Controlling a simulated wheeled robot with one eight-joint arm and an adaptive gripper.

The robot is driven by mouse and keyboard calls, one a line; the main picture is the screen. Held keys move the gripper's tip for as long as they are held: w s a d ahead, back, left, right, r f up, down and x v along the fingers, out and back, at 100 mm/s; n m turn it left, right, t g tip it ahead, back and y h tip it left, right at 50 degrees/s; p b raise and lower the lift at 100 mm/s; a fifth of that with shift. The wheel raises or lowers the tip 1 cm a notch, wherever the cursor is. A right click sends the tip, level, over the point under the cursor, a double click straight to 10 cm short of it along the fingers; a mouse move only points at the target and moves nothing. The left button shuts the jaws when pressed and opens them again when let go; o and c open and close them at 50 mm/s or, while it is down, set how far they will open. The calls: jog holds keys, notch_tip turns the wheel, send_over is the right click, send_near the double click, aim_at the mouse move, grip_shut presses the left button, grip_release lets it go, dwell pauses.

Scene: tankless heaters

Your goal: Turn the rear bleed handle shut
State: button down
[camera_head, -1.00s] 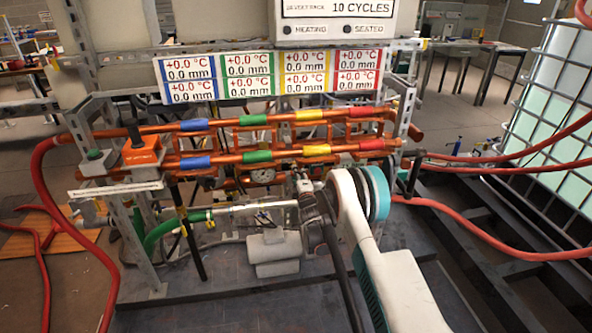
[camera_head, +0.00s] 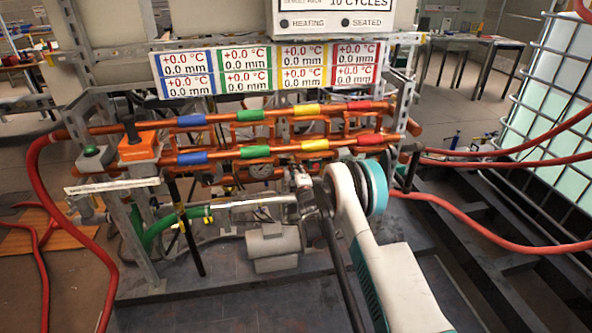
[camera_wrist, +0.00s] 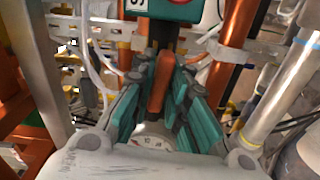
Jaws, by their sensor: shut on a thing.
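In the wrist view, an orange, rounded bar (camera_wrist: 162,82) stands between the teal fingers of my gripper (camera_wrist: 160,100). It looks like the bleed handle, though no label on it can be read. The fingers are closed in on it from both sides. There the handle is hidden by my arm and too small to make out. A round white dial (camera_wrist: 155,142) shows partly below the fingers in the wrist view.
Copper pipes with coloured bands (camera_head: 285,150) run across the rack behind my gripper. An orange box (camera_head: 138,148) sits at the rack's left. Red hoses (camera_head: 470,225) cross on the right.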

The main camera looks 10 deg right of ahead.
jog(key=m, duration=0.4)
jog(key=shift+f, duration=0.1)
jog(key=m, duration=0.4)
jog(key=shift+m, duration=0.3)
jog(key=m, duration=0.4)
jog(key=shift+m, duration=1.8)
jog(key=shift+s+f, duration=0.1)
jog(key=c, duration=1.6)
grip_release()
